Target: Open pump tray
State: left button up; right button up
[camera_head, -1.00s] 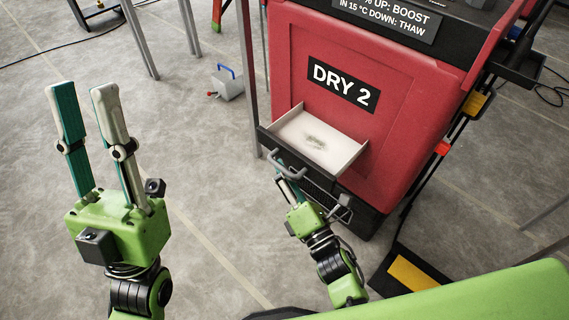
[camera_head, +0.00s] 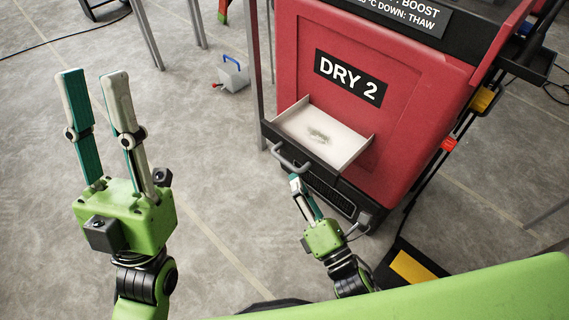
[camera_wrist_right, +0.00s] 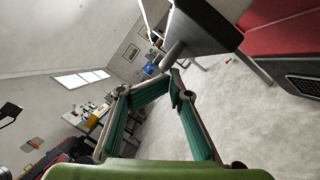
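The pump tray (camera_head: 351,149) is a pale drawer with a dark front, pulled out from the lower part of the red DRY 2 unit (camera_head: 403,129). A wet-looking patch shows on its floor. A grey bar handle (camera_head: 289,158) is on its front; it also shows in the right wrist view (camera_wrist_right: 174,54). My left gripper (camera_head: 94,76) is raised at the left, open and empty.
A small grey box with a blue handle (camera_head: 234,78) stands on the floor behind the unit's left side. Metal legs (camera_head: 149,40) stand at the upper left. A black and yellow piece (camera_head: 411,268) lies at lower right.

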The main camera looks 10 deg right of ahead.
jog(key=v, duration=0.5)
jog(key=shift+s+f, duration=0.15)
jog(key=shift+s, duration=0.2)
